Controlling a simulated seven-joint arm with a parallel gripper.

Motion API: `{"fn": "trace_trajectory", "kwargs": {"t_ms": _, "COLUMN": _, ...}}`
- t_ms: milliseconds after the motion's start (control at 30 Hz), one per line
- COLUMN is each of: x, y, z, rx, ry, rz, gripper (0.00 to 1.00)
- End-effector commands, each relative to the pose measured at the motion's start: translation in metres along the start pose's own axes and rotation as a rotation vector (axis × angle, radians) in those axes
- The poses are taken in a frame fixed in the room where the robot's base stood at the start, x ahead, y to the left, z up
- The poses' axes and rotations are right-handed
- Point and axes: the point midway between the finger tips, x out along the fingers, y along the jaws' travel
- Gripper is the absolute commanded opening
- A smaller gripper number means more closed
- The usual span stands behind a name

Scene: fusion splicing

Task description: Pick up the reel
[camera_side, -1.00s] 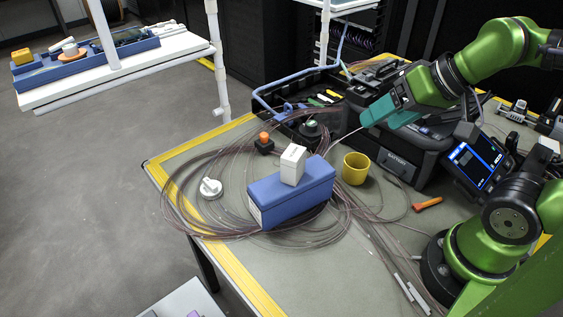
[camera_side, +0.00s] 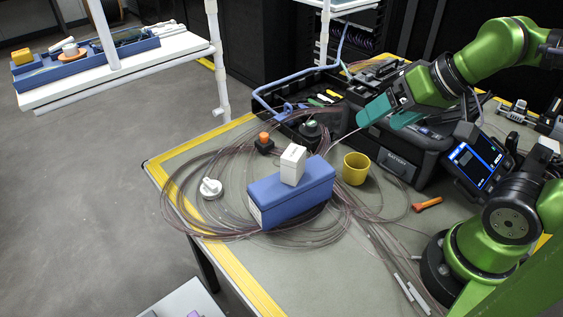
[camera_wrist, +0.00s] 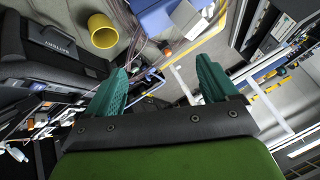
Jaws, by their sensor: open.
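A small white round piece with a raised knob (camera_side: 210,188), which looks like the reel, lies on the left part of the bench among loose fibre coils in the side view. I cannot make it out in the wrist view. My gripper (camera_side: 386,115) has teal fingers and is open above the black splicer case, well to the right of and higher than the white piece. In the wrist view my gripper (camera_wrist: 163,66) shows both fingers spread apart with nothing held between them.
A blue box (camera_side: 300,198) with a white box (camera_side: 292,163) on top stands mid-bench. Near it are a yellow cup (camera_side: 355,168), an orange-topped black piece (camera_side: 264,144), an orange-handled tool (camera_side: 427,204) and a black tool case (camera_side: 288,120). Thin fibres spread around the blue box.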

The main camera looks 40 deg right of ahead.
Motion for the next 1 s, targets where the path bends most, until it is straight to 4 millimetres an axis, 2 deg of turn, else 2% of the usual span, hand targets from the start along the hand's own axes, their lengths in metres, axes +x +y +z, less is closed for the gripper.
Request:
{"fn": "trace_trajectory", "kwargs": {"t_ms": 100, "x": 0.015, "y": -0.007, "z": 0.008, "rx": -0.03, "ry": -0.078, "rz": -0.001, "gripper": 0.86}}
{"fn": "trace_trajectory", "kwargs": {"t_ms": 167, "x": 0.025, "y": -0.016, "z": 0.006, "rx": -0.056, "ry": -0.123, "rz": -0.001, "gripper": 0.86}}
{"fn": "trace_trajectory", "kwargs": {"t_ms": 367, "x": 0.069, "y": -0.064, "z": -0.018, "rx": -0.173, "ry": -0.268, "rz": 0.02, "gripper": 0.86}}
{"fn": "trace_trajectory", "kwargs": {"t_ms": 567, "x": 0.133, "y": -0.121, "z": -0.035, "rx": -0.291, "ry": -0.359, "rz": 0.077, "gripper": 0.86}}
{"fn": "trace_trajectory", "kwargs": {"t_ms": 800, "x": 0.216, "y": -0.188, "z": -0.037, "rx": -0.422, "ry": -0.382, "rz": 0.168, "gripper": 0.86}}
{"fn": "trace_trajectory", "kwargs": {"t_ms": 900, "x": 0.238, "y": -0.208, "z": -0.041, "rx": -0.449, "ry": -0.358, "rz": 0.196, "gripper": 0.86}}
{"fn": "trace_trajectory", "kwargs": {"t_ms": 1000, "x": 0.243, "y": -0.219, "z": -0.055, "rx": -0.442, "ry": -0.322, "rz": 0.207, "gripper": 0.86}}
